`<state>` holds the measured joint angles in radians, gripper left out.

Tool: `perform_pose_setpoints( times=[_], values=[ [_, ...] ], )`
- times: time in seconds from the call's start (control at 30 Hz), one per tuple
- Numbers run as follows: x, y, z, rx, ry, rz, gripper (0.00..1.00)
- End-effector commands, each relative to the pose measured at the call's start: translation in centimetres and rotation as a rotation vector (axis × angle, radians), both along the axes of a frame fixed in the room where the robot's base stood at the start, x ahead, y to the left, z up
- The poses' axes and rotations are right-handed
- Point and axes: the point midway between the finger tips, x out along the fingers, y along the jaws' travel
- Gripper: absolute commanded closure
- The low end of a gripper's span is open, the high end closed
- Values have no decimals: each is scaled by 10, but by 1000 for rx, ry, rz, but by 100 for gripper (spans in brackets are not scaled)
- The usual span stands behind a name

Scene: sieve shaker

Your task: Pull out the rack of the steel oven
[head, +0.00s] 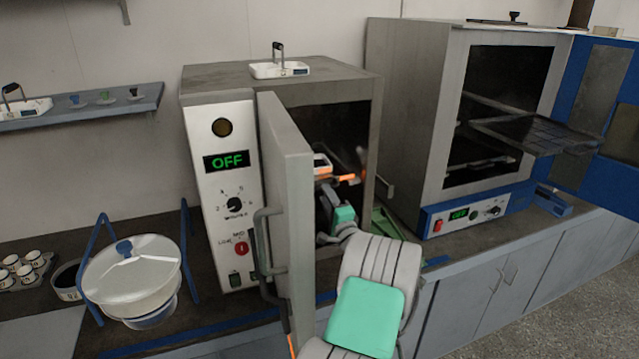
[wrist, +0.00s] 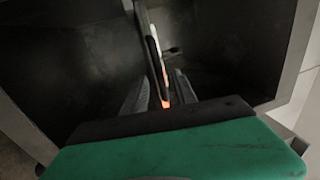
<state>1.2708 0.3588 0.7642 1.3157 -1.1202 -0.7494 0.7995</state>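The steel oven (head: 190,85) is the grey one on the left, with its door (head: 288,190) swung open toward me. My gripper (head: 335,172) is inside its chamber, largely hidden by the door edge and my own wrist. In the wrist view my gripper (wrist: 162,95) shows two grey fingers standing apart. A thin, long piece with an orange front end, which looks like the rack (wrist: 153,55), runs between them. I see gaps beside it, and cannot tell whether either finger touches it. Most of the rack is hidden in the head view.
A second oven (head: 405,110) with a blue base stands at right; its door is open and a dark shelf (head: 530,132) sticks out. A lidded pot (head: 130,280) stands left on the counter. The open door stands close beside my arm.

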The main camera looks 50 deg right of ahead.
Motion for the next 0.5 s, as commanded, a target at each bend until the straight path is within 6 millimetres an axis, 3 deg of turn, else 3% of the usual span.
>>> perform_pose_setpoints(
  times=[0.2, 0.5],
  values=[
    [31, -17, 9, -2, 3, 1, 67],
    [34, -21, 8, -3, 3, -3, 67]
  ],
)
